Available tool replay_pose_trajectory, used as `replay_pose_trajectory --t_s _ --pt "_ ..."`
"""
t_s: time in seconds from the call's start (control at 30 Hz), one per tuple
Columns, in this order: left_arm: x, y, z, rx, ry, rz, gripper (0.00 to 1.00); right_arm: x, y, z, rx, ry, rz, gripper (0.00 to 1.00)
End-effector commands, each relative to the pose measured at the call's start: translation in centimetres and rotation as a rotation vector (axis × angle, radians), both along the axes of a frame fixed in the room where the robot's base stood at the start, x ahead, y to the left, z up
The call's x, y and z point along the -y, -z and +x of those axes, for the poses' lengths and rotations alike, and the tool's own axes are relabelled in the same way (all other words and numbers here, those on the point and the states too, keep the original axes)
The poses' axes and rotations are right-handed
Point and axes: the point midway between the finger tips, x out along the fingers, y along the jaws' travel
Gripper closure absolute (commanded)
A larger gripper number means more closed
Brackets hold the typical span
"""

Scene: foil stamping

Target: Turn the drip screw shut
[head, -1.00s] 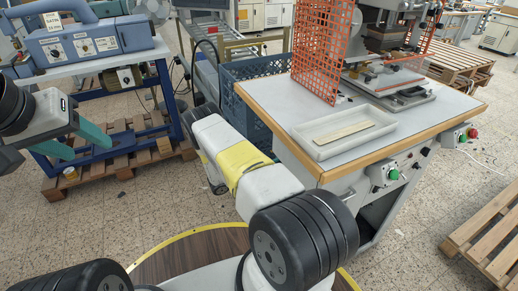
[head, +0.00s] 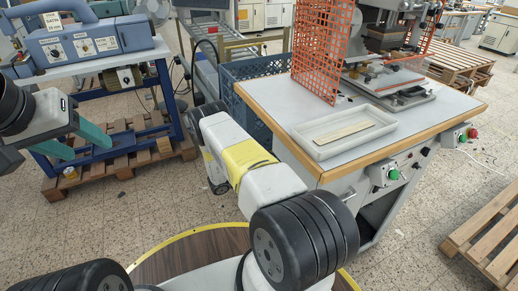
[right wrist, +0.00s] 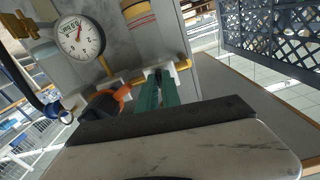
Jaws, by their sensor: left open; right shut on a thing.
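In the right wrist view, my right gripper (right wrist: 157,78) is shut, its two green fingers close together at a pale fitting on a brass pipe (right wrist: 183,65). The small part between the fingertips, which I take to be the drip screw, is almost wholly hidden by them, so its turn cannot be read. In the head view, the right gripper is hidden behind my own arm. My left gripper (head: 92,150) is open and empty at the left, its two teal fingers apart in front of the blue frame of a bench.
A round gauge (right wrist: 80,38) and an orange-and-black part (right wrist: 122,92) are close to the right fingers. A press table (head: 262,97) with a pale tray (head: 374,139) and an orange mesh guard (head: 322,45) stands right of my right arm. A blue crate (head: 250,68) stands behind it.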

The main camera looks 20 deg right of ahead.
Motion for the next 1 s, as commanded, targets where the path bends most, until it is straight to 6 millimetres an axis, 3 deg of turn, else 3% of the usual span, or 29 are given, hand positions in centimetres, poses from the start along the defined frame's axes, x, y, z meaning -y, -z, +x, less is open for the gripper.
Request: replay_pose_trajectory --t_s 0.3,0.83,0.87,0.9,1.0 --pt "0.0 0.0 0.0 0.0 0.0 0.0 0.45 -0.07 0.08 -0.01 -0.115 0.0 -0.006 1.0" --pt "0.0 0.0 0.0 0.0 0.0 0.0 0.45 -0.09 0.08 -0.01 -0.137 0.0 -0.008 1.0" --pt "0.0 0.0 0.0 0.0 0.0 0.0 0.45 -0.09 0.08 -0.01 -0.137 -0.001 -0.008 0.88" --pt "0.0 0.0 0.0 0.0 0.0 0.0 0.45 -0.08 0.08 -0.01 -0.137 -0.001 -0.008 0.83" --pt "0.0 0.0 0.0 0.0 0.0 0.0 0.45 -0.06 0.06 -0.01 -0.136 0.0 -0.009 0.83"
